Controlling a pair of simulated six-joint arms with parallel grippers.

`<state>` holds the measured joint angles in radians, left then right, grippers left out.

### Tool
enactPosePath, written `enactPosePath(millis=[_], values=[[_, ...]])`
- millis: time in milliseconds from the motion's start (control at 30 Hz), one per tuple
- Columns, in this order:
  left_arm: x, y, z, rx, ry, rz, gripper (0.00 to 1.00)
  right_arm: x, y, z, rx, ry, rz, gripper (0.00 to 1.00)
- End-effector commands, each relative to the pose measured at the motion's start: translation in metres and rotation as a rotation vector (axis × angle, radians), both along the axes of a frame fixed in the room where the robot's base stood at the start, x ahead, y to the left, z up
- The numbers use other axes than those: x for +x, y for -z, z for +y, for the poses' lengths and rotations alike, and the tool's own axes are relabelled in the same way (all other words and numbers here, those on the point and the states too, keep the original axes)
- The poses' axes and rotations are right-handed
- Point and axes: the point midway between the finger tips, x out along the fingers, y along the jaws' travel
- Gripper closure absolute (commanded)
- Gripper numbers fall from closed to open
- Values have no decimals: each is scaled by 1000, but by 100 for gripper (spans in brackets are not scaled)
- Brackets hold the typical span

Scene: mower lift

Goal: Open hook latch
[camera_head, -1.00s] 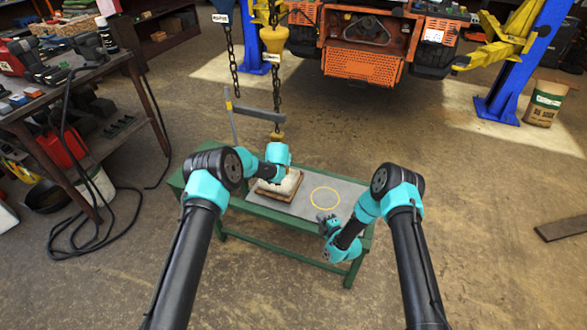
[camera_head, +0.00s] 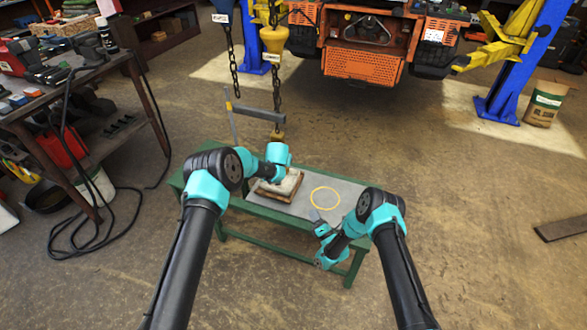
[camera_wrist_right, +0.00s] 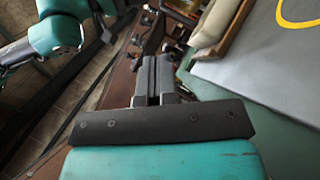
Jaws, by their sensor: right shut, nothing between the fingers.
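A yellow hook (camera_head: 277,135) hangs at the lower end of a dark chain (camera_head: 277,100), above the back edge of the bench. Its latch is too small to make out. My right gripper (camera_head: 315,214) is over the front of the bench, well below and to the right of the hook. In the right wrist view its fingers (camera_wrist_right: 157,66) are together and empty. My left arm's teal wrist (camera_head: 278,153) is just below the hook. The left fingers cannot be made out.
A green bench (camera_head: 230,212) bears a grey mat with a yellow ring (camera_head: 325,197) and a wooden tray (camera_head: 265,194) holding a pale pad. An orange mower (camera_head: 362,66) stands behind. Floor right of the bench is open.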

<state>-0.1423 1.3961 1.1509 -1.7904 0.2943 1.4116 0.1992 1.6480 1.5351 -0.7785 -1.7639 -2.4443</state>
Motion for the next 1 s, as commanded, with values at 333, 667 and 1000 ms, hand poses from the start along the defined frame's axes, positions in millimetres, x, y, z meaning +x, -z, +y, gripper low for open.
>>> enactPosePath(millis=[333, 667, 1000], values=[[2, -4, 2, 1, -3, -7, 100, 24, -10, 13, 0, -1, -2, 100], [2, -4, 2, 1, -3, -7, 100, 70, -29, 38, -1, -2, -3, 100], [2, -4, 2, 0, -3, -7, 100, 117, -48, 64, 0, -1, -2, 100]])
